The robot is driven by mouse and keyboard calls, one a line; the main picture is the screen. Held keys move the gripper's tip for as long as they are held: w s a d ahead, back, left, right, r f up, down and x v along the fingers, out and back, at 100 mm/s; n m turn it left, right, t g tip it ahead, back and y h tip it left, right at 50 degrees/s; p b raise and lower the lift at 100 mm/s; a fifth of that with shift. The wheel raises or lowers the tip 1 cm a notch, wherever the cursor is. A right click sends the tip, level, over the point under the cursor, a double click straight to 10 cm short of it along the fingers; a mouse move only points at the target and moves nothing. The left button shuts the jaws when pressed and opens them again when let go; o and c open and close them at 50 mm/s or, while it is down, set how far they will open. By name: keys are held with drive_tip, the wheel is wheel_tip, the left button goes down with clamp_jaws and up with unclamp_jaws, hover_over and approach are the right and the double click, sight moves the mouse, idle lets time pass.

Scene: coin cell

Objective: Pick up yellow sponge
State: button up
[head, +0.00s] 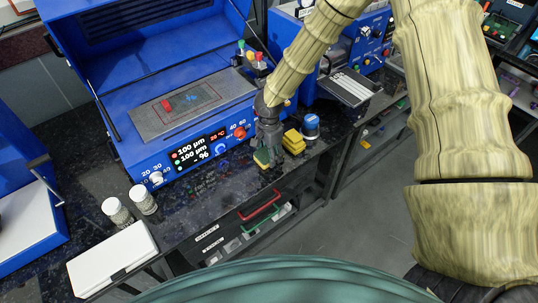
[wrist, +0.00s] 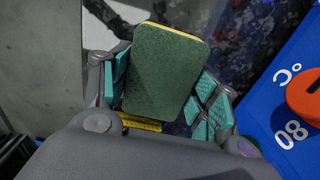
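The yellow sponge has a green scouring face, which fills the middle of the wrist view (wrist: 165,72), with its yellow layer along the far edge. In the head view the sponge (head: 262,158) shows just below my gripper (head: 266,148), near the front edge of the dark bench. In the wrist view the teal pads of my gripper (wrist: 160,92) lie against the sponge's two long sides, so my gripper appears shut on it. I cannot tell whether the sponge touches the bench.
A stack of yellow blocks (head: 293,142) stands right beside my gripper, with a blue-lidded jar (head: 311,126) behind it. The blue coating machine (head: 190,125) stands behind and left. Two jars (head: 142,199) and a white box (head: 112,259) are at the left. The bench between is clear.

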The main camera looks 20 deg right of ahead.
drive_tip(key=shift+c, duration=0.5)
drive_tip(key=shift+r, duration=0.15)
drive_tip(key=shift+r+b, duration=0.4)
drive_tip(key=shift+r, duration=0.1)
drive_tip(key=shift+r+b, duration=0.45)
drive_tip(key=shift+r, duration=0.5)
drive_tip(key=s+a+r+b, duration=0.2)
drive_tip(key=s+a+b, duration=0.2)
drive_tip(key=s+a, duration=0.4)
drive_tip(key=s, duration=0.5)
drive_tip(key=shift+s+a+b, duration=0.15)
drive_tip(key=shift+s+b, duration=0.2)
drive_tip(key=shift+s, duration=0.05)
drive_tip(key=shift+o, duration=0.6)
drive_tip(key=c, duration=0.3)
drive_tip(key=shift+f, duration=0.1)
